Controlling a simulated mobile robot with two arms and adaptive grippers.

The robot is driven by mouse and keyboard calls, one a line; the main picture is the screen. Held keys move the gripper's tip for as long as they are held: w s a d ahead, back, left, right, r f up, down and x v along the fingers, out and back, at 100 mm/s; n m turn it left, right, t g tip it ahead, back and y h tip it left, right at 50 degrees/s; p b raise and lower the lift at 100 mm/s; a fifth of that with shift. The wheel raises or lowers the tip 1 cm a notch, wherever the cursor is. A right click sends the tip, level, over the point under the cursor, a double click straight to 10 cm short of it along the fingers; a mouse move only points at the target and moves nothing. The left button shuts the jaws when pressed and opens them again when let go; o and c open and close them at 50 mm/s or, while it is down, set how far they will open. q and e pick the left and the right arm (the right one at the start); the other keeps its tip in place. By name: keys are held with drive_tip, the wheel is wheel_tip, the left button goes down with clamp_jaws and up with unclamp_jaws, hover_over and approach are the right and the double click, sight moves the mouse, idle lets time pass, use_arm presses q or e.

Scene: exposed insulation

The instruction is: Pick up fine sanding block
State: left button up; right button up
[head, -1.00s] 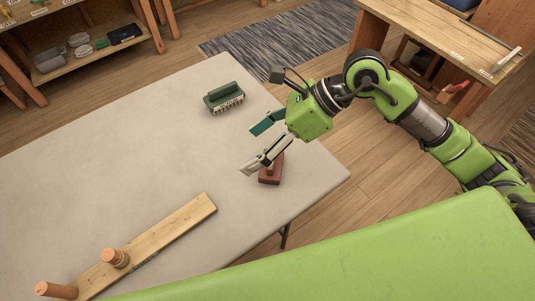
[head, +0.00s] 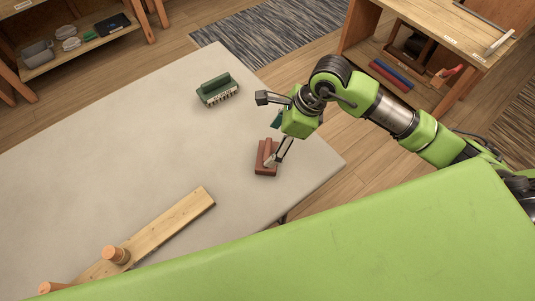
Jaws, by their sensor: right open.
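A reddish-brown block with a raised grip (head: 263,168), which looks like the sanding block, lies on the pale grey table near its right edge. My right gripper (head: 273,141) is over the block, pointing down, with its fingers apart. One grey finger overlaps the block's right side in the head view; I cannot tell whether it touches. The other, teal finger is partly hidden behind the green gripper body. The block rests on the table. My left gripper is not in view.
A green brush with pale bristles (head: 218,89) stands farther back on the table (head: 120,150). A wooden board with round pegs (head: 165,232) lies at the front. A wooden workbench (head: 440,30) stands at the back right. The table's middle is clear.

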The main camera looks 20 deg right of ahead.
sight(268, 149)
drive_tip(key=p+x, duration=0.1)
drive_tip(key=x, duration=0.3)
drive_tip(key=shift+a+f, duration=0.15)
drive_tip(key=shift+f, duration=0.1)
drive_tip(key=shift+c, duration=0.4)
drive_tip(key=c, duration=1.2)
